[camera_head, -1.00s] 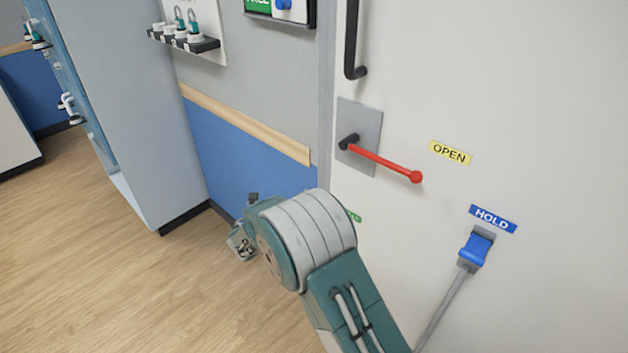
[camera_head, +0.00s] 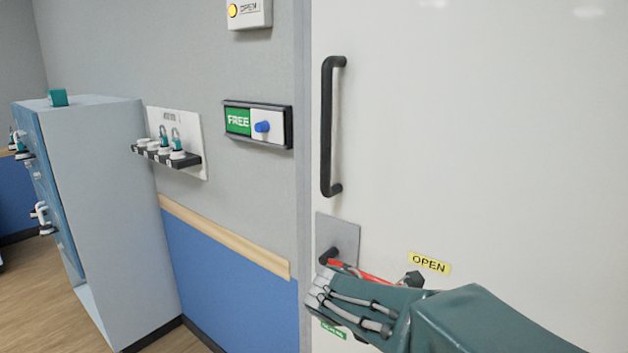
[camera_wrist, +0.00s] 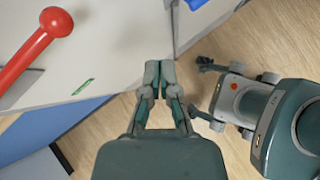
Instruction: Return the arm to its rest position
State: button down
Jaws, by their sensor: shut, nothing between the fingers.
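My arm reaches in from the lower right of the head view, in front of the white door (camera_head: 470,140). My gripper (camera_wrist: 160,75) shows in the wrist view with its fingers together and nothing between them. The wrist view looks down at it over the wood floor. The red lever (camera_head: 345,270) on the door is partly hidden behind my arm in the head view. In the wrist view the red lever's ball end (camera_wrist: 56,21) is large at the upper left, apart from the fingers.
A black door handle (camera_head: 327,125) is above the lever. A FREE sign with a blue knob (camera_head: 262,127) and a padlock rack (camera_head: 165,153) are on the wall. A grey cabinet (camera_head: 115,200) stands at the left. Floor (camera_head: 45,300) is open at the lower left.

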jog(key=s+r+m+t+y, duration=0.2)
jog(key=s+m+y, duration=0.6)
jog(key=s+m, duration=1)
jog(key=m, duration=0.3)
jog(key=shift+s+d+r, duration=0.2)
jog(key=shift+s, duration=0.15)
